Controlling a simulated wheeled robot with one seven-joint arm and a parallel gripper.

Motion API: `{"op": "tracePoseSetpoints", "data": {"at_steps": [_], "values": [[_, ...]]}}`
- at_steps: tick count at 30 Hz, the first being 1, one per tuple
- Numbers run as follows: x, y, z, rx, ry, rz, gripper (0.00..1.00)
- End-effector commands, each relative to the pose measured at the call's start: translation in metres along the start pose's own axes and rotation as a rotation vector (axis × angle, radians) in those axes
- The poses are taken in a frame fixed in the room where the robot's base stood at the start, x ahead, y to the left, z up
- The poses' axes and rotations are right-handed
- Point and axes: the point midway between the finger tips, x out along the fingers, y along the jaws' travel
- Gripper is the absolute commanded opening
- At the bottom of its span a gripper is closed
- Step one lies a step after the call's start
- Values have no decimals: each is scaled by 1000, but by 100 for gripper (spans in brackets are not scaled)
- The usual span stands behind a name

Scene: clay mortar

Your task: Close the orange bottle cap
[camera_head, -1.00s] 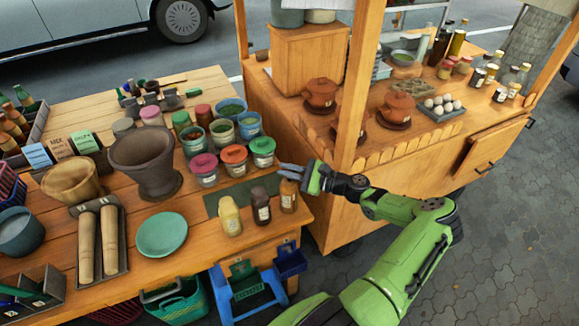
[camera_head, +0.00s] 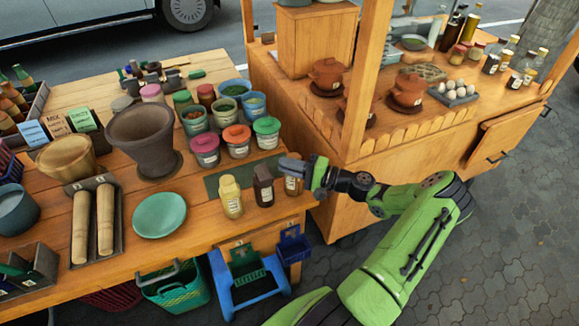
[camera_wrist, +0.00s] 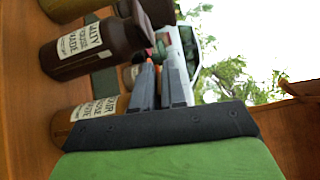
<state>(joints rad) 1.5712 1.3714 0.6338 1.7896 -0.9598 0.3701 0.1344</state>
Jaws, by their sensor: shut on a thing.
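The orange bottle (camera_head: 291,186) stands upright at the table's front right corner. It is the rightmost of three labelled bottles. In the wrist view its amber body (camera_wrist: 62,127) appears sideways, and its top is hidden behind my gripper. My gripper (camera_head: 287,163) is at the top of this bottle, coming from the right. In the wrist view its two dark fingers (camera_wrist: 160,85) are close together, shut at the bottle's cap. The cap itself is hidden, so I cannot tell how far closed it is.
A brown bottle (camera_head: 263,187) stands just left of the orange one, with a yellow bottle (camera_head: 231,198) beyond. Jars with pink, orange and green lids (camera_head: 267,125) stand behind. A wooden cart (camera_head: 350,190) is close on the right. A teal plate (camera_head: 159,215) lies to the left.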

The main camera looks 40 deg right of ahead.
Motion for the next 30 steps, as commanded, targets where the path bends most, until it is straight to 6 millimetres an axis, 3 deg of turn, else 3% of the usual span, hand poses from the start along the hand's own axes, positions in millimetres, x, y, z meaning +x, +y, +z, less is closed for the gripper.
{"op": "tracePoseSetpoints", "data": {"at_steps": [9,24,25,29,30], "values": [[0,8,0,-108,-1,1,0],[0,8,0,-125,0,2,0],[0,8,0,-125,0,2,13],[0,8,0,-125,0,2,33],[0,8,0,-125,0,2,33]]}}
